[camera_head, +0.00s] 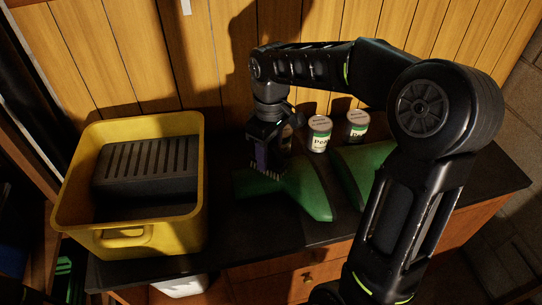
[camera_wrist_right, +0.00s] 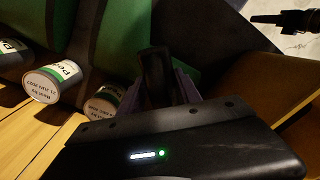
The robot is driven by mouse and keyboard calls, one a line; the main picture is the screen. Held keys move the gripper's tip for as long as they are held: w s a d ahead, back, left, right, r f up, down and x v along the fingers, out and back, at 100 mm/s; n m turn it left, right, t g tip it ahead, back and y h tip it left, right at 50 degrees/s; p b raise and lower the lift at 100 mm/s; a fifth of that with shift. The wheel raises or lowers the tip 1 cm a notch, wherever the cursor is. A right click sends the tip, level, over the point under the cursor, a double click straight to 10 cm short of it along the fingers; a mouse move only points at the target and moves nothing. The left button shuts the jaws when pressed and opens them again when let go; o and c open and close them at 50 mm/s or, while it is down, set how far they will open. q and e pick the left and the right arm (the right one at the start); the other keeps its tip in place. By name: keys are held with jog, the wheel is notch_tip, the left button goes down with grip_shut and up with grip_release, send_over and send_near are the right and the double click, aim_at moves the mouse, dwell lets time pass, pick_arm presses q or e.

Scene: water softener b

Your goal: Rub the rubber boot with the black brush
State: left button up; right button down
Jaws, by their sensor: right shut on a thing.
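A green rubber boot (camera_head: 308,192) lies on its side on the dark worktop, and a second green boot (camera_head: 350,168) lies to its right. My right gripper (camera_head: 264,160) is over the left end of the near boot. It is shut on the black brush (camera_wrist_right: 154,72), whose dark handle shows between the purple fingers in the right wrist view. The bristles (camera_head: 268,175) point down at the boot and seem to touch it, though shadow makes the contact hard to judge. Both boots also show in the right wrist view (camera_wrist_right: 112,38). My left gripper cannot be made out.
A yellow crate (camera_head: 76,215) holding a dark slotted box (camera_head: 148,170) stands left of the boots. White labelled cans (camera_head: 320,138) (camera_head: 357,126) stand behind the boots near the wooden wall. My right arm covers the right part of the worktop. A strip of worktop in front is clear.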

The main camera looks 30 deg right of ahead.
jog(key=shift+w+r+p, duration=0.2)
jog(key=shift+r+p, duration=0.1)
jog(key=shift+r, duration=0.25)
notch_tip(320, 180, up, 2)
jog(key=shift+s+r+p, duration=0.15)
jog(key=shift+r+p, duration=0.1)
jog(key=shift+p, duration=0.6)
jog(key=shift+r+p, duration=0.45)
jog(key=shift+r, duration=0.5)
